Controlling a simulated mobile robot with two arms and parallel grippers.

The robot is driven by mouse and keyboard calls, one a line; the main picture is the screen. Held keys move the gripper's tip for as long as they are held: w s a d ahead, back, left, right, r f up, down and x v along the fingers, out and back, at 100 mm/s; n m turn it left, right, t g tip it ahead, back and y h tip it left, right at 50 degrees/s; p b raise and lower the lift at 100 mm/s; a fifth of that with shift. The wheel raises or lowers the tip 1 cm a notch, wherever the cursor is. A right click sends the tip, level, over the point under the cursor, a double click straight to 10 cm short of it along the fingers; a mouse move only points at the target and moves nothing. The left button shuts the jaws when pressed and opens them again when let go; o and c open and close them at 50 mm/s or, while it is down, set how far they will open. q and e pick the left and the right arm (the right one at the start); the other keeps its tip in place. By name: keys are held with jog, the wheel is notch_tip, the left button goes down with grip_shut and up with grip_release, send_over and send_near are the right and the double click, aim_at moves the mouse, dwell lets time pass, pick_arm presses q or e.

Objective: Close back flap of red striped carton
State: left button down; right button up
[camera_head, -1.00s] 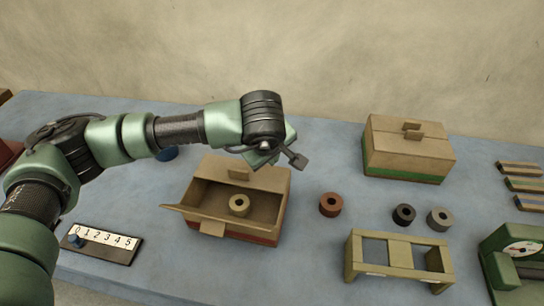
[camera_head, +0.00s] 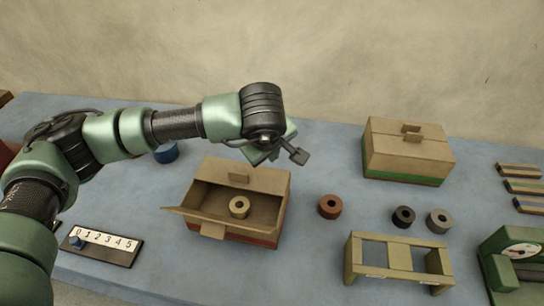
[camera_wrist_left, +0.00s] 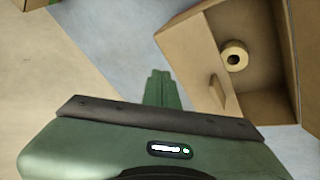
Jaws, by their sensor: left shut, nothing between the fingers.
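The red striped carton (camera_head: 262,234) stands open on the table, with a yellow roll (camera_head: 239,207) inside. Its back flap (camera_head: 238,176) stands up along the far side, its left flap (camera_head: 180,212) spreads outward, and a front flap hangs toward me. My left gripper (camera_head: 262,155) is above and behind the back flap, apart from it and empty. In the left wrist view the shut green fingers (camera_wrist_left: 158,88) point down beside the carton (camera_wrist_left: 265,110), and the roll shows inside it. My right gripper is not in view.
A closed carton with a green stripe (camera_head: 408,150) stands at the right. A reddish-brown roll (camera_head: 330,207), a black roll (camera_head: 403,217) and a grey roll (camera_head: 439,221) lie right of the open carton. A wooden stand (camera_head: 398,262) is in front, a numbered board (camera_head: 103,245) at the left.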

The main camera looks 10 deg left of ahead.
pick_arm(q)
notch_tip(320, 180, up, 7)
jog(key=p, duration=0.1)
dwell(0.5)
